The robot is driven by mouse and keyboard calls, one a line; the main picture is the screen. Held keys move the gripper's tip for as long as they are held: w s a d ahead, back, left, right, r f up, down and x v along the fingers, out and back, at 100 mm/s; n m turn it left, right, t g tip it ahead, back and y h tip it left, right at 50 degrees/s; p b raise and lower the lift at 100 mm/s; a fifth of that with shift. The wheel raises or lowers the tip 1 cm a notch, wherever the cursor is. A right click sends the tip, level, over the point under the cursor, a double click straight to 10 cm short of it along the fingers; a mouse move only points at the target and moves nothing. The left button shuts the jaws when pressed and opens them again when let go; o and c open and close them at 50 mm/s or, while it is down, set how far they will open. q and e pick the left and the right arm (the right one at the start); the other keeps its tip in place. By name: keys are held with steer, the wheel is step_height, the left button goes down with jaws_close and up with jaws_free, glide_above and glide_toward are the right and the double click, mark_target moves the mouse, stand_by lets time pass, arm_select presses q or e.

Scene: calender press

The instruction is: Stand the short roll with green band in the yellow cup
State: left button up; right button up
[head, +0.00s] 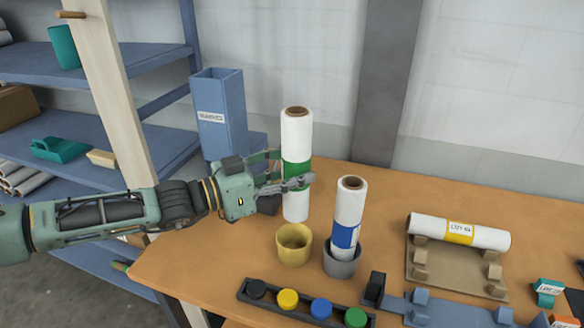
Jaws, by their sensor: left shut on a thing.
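The white roll with the green band (296,134) is upright in the head view, with a brown core at its top. My left gripper (288,181) reaches in from the left and is shut on this roll around its green band. The yellow cup (295,247) stands on the table just below the roll's lower end in the picture and looks empty. The roll's lower end shows whole and is outside the cup; I cannot tell whether it hangs above the table or touches it. My right gripper is not in view.
A blue-banded roll (346,215) stands in a grey cup (341,262) close to the right. A yellow-banded roll (459,232) lies on a tan cradle (450,270). A dark tray of coloured caps (270,306) is in front. A blue bin (220,115) stands behind.

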mark_target(284, 212)
arm_select(q)
steer(key=shift+a+f, duration=0.15)
steer(key=shift+f, duration=0.65)
steer(key=shift+f+b, duration=0.55)
steer(key=shift+f, duration=1.15)
step_height(284, 212, down, 3)
steer(key=b, duration=0.3)
steer(key=shift+r, duration=0.15)
steer(key=shift+f+b, duration=0.85)
steer(key=shift+b, duration=0.15)
steer(key=shift+f+b, duration=0.55)
steer(key=shift+b, duration=0.05)
steer(key=o, duration=1.4)
